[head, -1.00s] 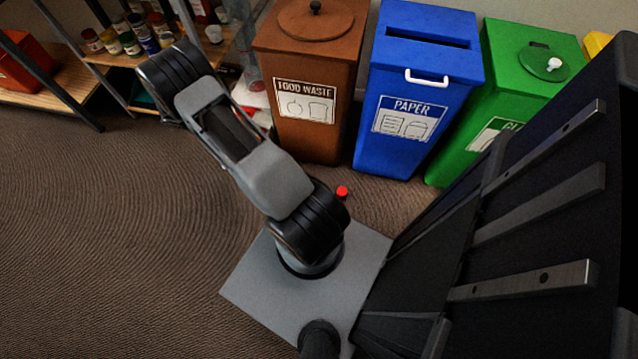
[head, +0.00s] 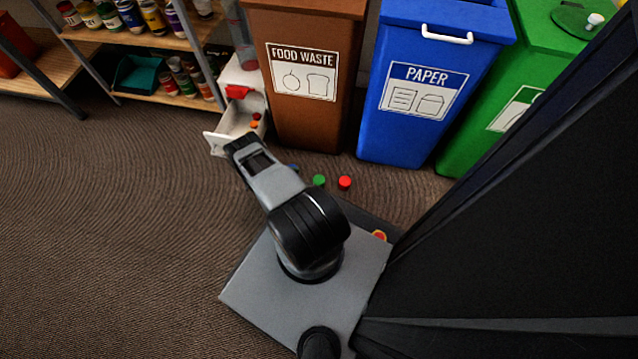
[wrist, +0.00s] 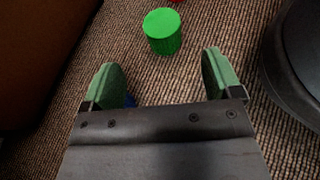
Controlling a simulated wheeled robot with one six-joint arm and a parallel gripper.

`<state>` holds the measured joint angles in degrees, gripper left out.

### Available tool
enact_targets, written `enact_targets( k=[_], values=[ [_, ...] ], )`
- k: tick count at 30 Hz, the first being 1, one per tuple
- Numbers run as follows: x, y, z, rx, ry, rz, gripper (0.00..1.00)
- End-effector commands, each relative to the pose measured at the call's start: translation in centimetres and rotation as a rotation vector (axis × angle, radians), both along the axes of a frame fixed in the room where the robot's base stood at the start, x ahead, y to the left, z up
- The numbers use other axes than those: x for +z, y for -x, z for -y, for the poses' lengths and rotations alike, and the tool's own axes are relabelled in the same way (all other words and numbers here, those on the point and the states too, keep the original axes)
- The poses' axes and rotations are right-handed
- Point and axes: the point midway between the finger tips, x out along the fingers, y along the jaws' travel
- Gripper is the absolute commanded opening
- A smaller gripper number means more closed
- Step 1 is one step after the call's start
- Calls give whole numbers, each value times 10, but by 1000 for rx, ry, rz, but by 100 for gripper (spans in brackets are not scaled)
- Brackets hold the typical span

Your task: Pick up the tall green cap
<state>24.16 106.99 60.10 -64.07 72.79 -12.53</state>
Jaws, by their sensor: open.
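The green cap (wrist: 162,32) stands upright on the carpet in the wrist view, with ribbed sides. It lies ahead of my gripper (wrist: 163,84), a little beyond the fingertips and roughly centred between them. My gripper is open, with two green-padded fingers and nothing held. In the head view the green cap (head: 319,180) sits on the floor in front of the bins. My gripper is hidden behind my arm there.
A red cap (head: 345,182) is just right of the green one, and a blue cap (head: 293,168) is partly hidden left. A white drawer (head: 238,121) stands open beside the food waste bin (head: 303,120). The paper bin (head: 420,120) is behind the caps.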

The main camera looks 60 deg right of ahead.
Motion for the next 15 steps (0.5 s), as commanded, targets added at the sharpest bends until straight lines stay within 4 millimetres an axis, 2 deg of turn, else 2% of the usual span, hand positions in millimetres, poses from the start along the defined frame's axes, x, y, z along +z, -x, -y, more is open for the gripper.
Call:
enact_targets(
  k=[6,15],
  values=[
    [-14,22,20,-1,-2,0,84],
    [-22,35,32,-2,-1,0,84]
  ],
)
